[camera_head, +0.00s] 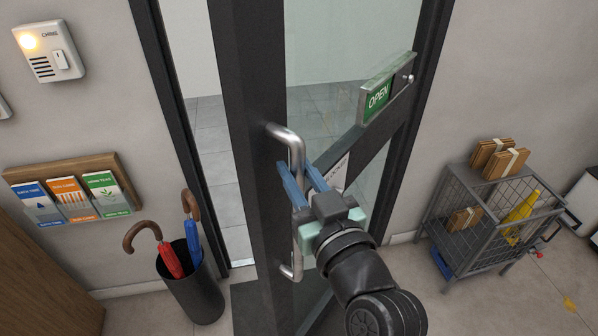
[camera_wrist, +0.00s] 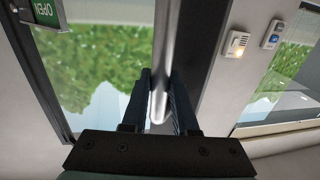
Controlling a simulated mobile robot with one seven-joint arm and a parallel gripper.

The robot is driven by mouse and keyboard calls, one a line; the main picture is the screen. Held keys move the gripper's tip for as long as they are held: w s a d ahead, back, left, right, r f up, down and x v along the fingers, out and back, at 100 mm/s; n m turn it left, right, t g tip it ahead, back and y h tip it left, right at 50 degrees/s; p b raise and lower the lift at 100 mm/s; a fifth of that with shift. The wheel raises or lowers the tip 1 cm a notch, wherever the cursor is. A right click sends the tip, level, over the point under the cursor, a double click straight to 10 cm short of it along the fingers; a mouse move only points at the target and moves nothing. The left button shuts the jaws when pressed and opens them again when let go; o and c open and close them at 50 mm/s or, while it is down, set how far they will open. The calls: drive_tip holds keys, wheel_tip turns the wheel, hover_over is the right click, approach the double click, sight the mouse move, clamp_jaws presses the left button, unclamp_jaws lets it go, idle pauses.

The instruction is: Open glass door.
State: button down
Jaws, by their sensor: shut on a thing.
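The glass door (camera_head: 253,150) has a dark frame and stands partly open, with a gap between its left edge and the left door post. Tiled floor shows through the gap. A vertical steel pull handle (camera_head: 290,135) is fixed to the door's left stile; it also shows in the wrist view (camera_wrist: 163,60). My gripper (camera_head: 302,180) has its blue fingers around the handle's upper middle part and is shut on it. In the wrist view the fingers (camera_wrist: 160,100) lie on either side of the bar. A green OPEN sign (camera_head: 378,98) hangs on the door.
An umbrella stand (camera_head: 195,295) with a red and a blue umbrella stands left of the doorway. A wire cart (camera_head: 480,220) with packages stands on the right. A leaflet rack (camera_head: 75,190) and a chime box (camera_head: 48,50) are on the left wall.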

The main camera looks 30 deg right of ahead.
drive_tip(key=c, duration=0.7)
unclamp_jaws()
drive_tip(key=shift+s, duration=0.1)
drive_tip(key=shift+s, duration=0.25)
drive_tip(key=shift+s+a+p, duration=0.2)
drive_tip(key=shift+s+a, duration=0.15)
drive_tip(key=shift+s, duration=1.65)
drive_tip(key=shift+s+a+p, duration=0.25)
drive_tip(key=shift+s+a, duration=0.1)
drive_tip(key=shift+s, duration=1.7)
drive_tip(key=shift+s+a+p, duration=0.2)
drive_tip(key=shift+s+a, duration=0.15)
drive_tip(key=shift+s, duration=1.65)
drive_tip(key=shift+w+r, duration=0.1)
